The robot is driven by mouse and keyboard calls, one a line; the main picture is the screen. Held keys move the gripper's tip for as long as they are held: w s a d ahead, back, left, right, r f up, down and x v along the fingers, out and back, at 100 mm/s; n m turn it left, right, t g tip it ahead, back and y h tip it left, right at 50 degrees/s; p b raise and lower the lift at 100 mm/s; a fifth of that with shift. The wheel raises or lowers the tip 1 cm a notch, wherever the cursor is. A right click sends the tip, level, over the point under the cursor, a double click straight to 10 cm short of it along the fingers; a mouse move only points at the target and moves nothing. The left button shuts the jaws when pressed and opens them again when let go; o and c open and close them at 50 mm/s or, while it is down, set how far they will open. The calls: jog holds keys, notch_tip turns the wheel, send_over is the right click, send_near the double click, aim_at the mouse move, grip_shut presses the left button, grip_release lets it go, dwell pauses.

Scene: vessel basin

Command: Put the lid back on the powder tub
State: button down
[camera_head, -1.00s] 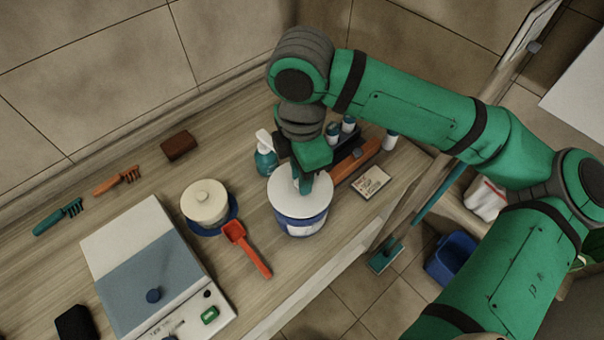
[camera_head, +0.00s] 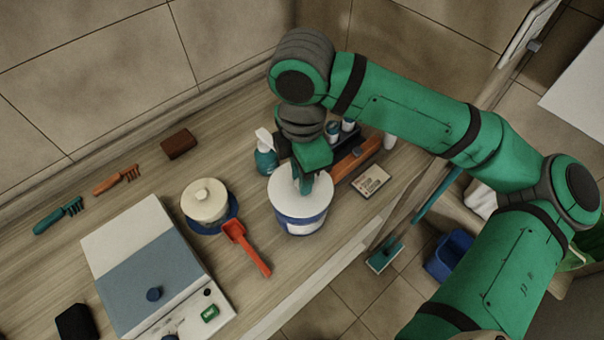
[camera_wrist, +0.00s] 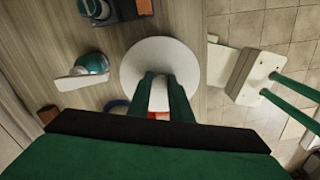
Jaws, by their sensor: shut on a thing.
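The powder tub (camera_head: 301,228) is blue and white and stands upright near the front edge of the counter. The round white lid (camera_head: 285,190) covers its mouth from above; I cannot tell whether it is fully seated all round. My gripper (camera_head: 302,190) points down over the lid and is shut on the raised part at its centre. In the wrist view, the lid (camera_wrist: 150,55) is a white disc beyond my fingers (camera_wrist: 163,82), and the tub body is hidden beneath it.
A spray bottle (camera_head: 265,158) and a dark caddy with bottles (camera_head: 348,150) stand close behind the tub. A red scoop (camera_head: 245,246) and a cream lidded pot (camera_head: 205,203) lie to its left. A small card (camera_head: 371,181) is at its right, beside the counter edge.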

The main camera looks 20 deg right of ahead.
jog(key=c, duration=1)
grip_release()
jog(key=shift+c, duration=0.2)
jog(key=shift+w+r, duration=0.1)
jog(key=shift+r, duration=3.4)
grip_shut()
